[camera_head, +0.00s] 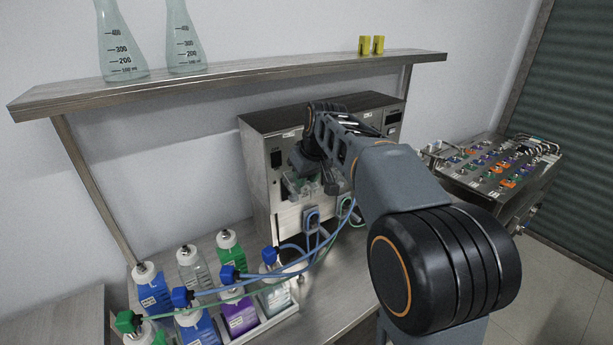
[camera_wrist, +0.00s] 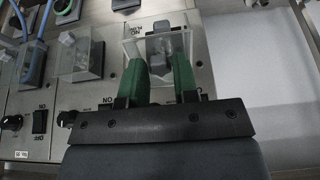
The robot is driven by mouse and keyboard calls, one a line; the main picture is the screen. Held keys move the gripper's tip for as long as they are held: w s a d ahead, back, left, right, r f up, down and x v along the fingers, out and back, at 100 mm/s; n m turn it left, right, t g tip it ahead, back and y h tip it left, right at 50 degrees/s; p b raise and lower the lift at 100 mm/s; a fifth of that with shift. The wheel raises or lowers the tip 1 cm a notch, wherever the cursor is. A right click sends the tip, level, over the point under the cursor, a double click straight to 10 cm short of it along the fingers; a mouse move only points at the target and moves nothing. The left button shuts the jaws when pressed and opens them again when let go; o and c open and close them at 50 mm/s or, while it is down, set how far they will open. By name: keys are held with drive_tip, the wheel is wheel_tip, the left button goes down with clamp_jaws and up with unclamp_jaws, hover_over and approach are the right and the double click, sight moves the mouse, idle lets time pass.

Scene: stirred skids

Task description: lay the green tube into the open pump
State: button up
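The pump unit (camera_head: 262,165) is a steel cabinet under the shelf, with clear-covered pump heads on its front. In the wrist view, one grey pump head (camera_wrist: 163,46) sits inside a clear cover (camera_wrist: 131,48), straight ahead of my gripper (camera_wrist: 158,82). My gripper's two green fingers are apart, at the near edge of that cover, with no tube visible between them. The green tube (camera_head: 345,211) hangs in a loop below the pump fronts; a green piece of tube (camera_wrist: 64,6) shows at the wrist view's top left. My arm hides part of the pump fronts in the head view.
Blue tubes (camera_head: 312,226) loop beside the green one and run to capped bottles (camera_head: 240,314) on the bench. Another clear-covered pump head (camera_wrist: 80,60) stands to the left, above switches and a knob. A shelf (camera_head: 230,78) with flasks overhangs. A valve panel (camera_head: 500,165) stands right.

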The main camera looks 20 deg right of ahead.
clamp_jaws()
drive_tip(key=p, duration=0.2)
drive_tip(key=r+g+p, duration=0.1)
drive_tip(key=p, duration=0.1)
drive_tip(key=shift+w+a+r, duration=0.1)
drive_tip(key=shift+w+r, duration=0.15)
drive_tip(key=shift+w+a+r, duration=0.1)
drive_tip(key=shift+w+r, duration=0.05)
drive_tip(key=shift+w, duration=0.15)
drive_tip(key=shift+o, duration=2.2)
unclamp_jaws()
drive_tip(key=v, duration=1.3)
drive_tip(key=shift+r, duration=0.3)
